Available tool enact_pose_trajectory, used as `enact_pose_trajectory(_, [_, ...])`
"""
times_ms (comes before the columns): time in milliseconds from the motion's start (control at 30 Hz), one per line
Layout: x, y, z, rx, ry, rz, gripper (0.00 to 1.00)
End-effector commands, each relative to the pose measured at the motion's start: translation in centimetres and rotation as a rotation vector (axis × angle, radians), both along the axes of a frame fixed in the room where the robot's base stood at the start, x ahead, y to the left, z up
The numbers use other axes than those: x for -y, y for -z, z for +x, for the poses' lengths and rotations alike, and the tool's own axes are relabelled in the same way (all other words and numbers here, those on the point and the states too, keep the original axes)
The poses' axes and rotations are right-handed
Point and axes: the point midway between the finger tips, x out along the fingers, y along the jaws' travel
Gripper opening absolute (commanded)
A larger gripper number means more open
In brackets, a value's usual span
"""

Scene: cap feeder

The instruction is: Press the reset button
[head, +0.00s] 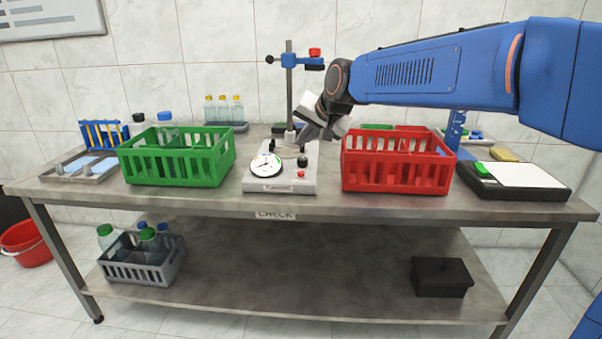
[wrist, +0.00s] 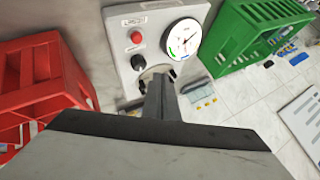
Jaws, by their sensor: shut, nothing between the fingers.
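A pale grey device (head: 254,185) with a round white dial (head: 266,165) stands at the middle of the table's front. On its right side are a small red button (head: 301,174) and a black knob (head: 302,160) behind it. In the wrist view the red button (wrist: 136,37) sits above the black knob (wrist: 138,63), left of the dial (wrist: 184,38). No word marking reset can be read. My gripper (head: 304,139) is shut and empty, tilted down above the rear of the device. In the wrist view its fingertips (wrist: 160,80) are below and right of the knob, apart from the red button.
A green crate (head: 176,172) stands left of the device and a red crate (head: 395,178) close on its right. A post with a blue clamp (head: 289,60) rises behind the device, near my gripper. Bottles (head: 223,108) stand at the back.

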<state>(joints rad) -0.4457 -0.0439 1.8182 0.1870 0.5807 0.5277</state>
Motion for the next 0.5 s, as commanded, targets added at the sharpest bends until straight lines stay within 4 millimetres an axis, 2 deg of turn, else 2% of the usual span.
enact_pose_trajectory(300, [0.0,3.9,0.0,-0.002,0.0,0.0,0.0])
enact_pose_trajectory(500, [0.0,5.5,0.0,-0.001,0.0,0.001,0.0])
